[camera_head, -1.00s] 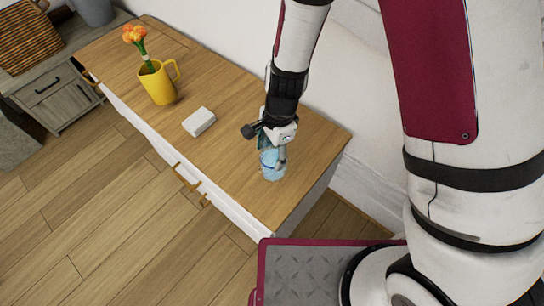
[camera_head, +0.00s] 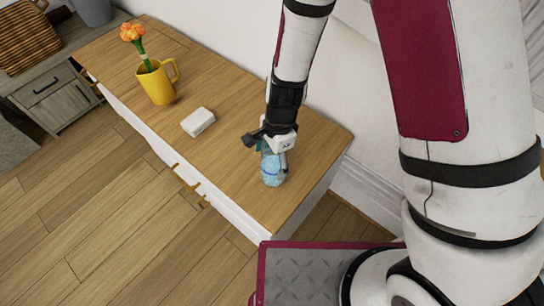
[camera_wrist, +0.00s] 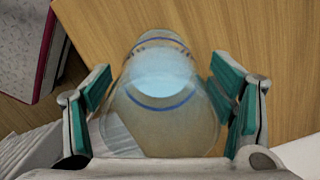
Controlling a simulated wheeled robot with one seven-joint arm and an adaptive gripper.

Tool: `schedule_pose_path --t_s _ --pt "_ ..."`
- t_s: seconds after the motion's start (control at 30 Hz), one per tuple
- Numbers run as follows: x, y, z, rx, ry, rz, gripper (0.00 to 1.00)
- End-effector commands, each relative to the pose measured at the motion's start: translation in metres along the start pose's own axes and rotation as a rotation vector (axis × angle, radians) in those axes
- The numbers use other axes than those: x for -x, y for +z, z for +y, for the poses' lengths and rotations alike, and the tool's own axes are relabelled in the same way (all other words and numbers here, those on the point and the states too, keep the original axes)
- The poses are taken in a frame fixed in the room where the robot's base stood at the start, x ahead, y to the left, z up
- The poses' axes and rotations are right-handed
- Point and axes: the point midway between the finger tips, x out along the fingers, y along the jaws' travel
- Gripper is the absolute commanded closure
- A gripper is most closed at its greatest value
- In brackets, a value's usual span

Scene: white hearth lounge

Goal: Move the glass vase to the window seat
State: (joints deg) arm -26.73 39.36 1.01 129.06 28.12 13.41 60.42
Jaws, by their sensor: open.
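The glass vase (camera_head: 272,172) is pale blue and clear, and stands near the right end of the wooden-topped cabinet (camera_head: 238,152). My gripper (camera_head: 274,156) is open over the vase, with its fingers reaching down beside it. In the wrist view, the vase (camera_wrist: 160,118) with its blue rings lies between the two green-padded fingers of my gripper (camera_wrist: 162,80). A gap shows on the left; the right pad is very close to the glass, and I cannot tell whether it touches. I cannot make out a window seat in either view.
A white box (camera_head: 198,122) lies left of the vase. A yellow pitcher (camera_head: 157,84) holding an orange flower (camera_head: 132,33) stands farther left. A wall runs along the cabinet's back. The wooden floor (camera_head: 110,210) in front is clear.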

Motion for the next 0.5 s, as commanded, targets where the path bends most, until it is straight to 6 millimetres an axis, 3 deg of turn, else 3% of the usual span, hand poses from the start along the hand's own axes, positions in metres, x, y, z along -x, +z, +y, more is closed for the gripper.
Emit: schedule_pose_path --t_s 0.17,0.5 --pt "0.014 0.000 -0.001 0.000 -0.003 0.001 0.23" --pt "0.083 0.002 0.000 0.001 -0.004 0.000 0.23"
